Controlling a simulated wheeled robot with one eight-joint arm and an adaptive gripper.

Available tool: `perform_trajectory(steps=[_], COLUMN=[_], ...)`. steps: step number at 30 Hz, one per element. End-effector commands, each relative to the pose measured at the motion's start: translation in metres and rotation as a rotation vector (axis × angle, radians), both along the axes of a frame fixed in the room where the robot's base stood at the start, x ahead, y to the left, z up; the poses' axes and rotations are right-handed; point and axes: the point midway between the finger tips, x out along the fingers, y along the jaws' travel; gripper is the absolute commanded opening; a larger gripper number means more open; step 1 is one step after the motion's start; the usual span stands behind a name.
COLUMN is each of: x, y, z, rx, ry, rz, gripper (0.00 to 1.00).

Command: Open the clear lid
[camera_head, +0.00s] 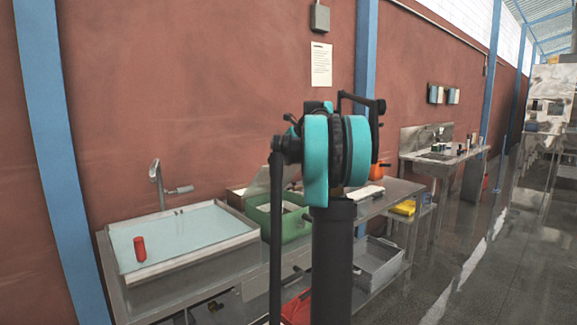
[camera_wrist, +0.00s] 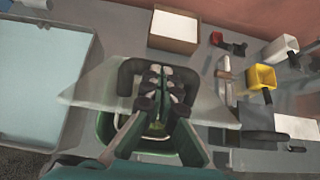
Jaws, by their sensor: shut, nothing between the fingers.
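The clear lid (camera_wrist: 92,92) is a translucent panel across the middle of the wrist view. In the head view the clear lid (camera_head: 266,181) stands tilted up over a green box (camera_head: 264,217). Part of the green box (camera_wrist: 150,157) shows below the lid in the wrist view. My gripper (camera_wrist: 162,92) is shut and empty, in front of the lid's middle. A dark curved piece lies around the fingertips; I cannot tell whether it is a lid handle or whether they touch. In the head view my arm hides the gripper.
A wide light-blue tray (camera_head: 246,236) with a red cylinder (camera_head: 139,249) stands left of the box. In the wrist view, a white-topped box (camera_wrist: 150,42) lies beyond the lid. A yellow container (camera_wrist: 262,77) and small tools crowd the right side.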

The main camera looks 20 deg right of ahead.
Motion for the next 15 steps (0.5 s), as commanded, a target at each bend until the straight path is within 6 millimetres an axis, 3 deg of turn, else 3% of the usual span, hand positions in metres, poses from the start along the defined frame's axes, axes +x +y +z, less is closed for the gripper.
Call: perform_trajectory(steps=[3, 15], x=[0.021, 0.075], y=[0.008, 0.027], z=[0.013, 0.036], rx=[-0.030, -0.026], ry=[0.077, 0.069], rz=[0.004, 0.001], gripper=[0.00, 0.00])
